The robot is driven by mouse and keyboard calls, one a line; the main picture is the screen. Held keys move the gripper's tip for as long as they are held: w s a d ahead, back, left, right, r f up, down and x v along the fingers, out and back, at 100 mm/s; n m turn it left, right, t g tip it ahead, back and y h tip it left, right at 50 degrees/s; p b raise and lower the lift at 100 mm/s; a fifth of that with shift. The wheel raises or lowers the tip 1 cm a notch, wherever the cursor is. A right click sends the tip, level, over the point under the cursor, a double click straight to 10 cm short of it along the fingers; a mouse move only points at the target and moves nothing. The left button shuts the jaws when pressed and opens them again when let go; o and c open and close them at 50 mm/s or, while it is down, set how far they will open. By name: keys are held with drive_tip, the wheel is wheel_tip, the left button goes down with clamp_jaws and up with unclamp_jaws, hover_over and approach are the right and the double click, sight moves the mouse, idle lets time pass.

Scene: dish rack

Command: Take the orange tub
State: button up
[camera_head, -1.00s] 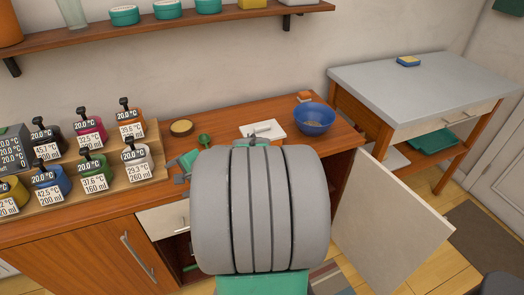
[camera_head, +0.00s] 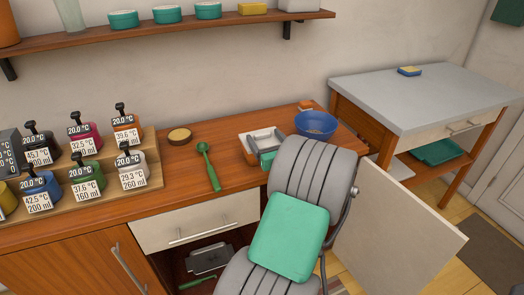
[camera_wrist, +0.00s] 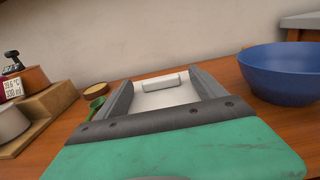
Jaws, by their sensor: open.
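In the wrist view my gripper (camera_wrist: 162,88) hides the tub's near side. A smaller orange item (camera_head: 305,105) sits behind the bowl.
A blue bowl (camera_head: 316,124) stands close on the right. A green spoon (camera_head: 209,168) and a small round dish (camera_head: 179,136) lie to the left, beyond them a stepped rack (camera_head: 150,172) of labelled jars.

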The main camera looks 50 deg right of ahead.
drive_tip(key=shift+c, duration=0.6)
clamp_jaws()
idle(0.3)
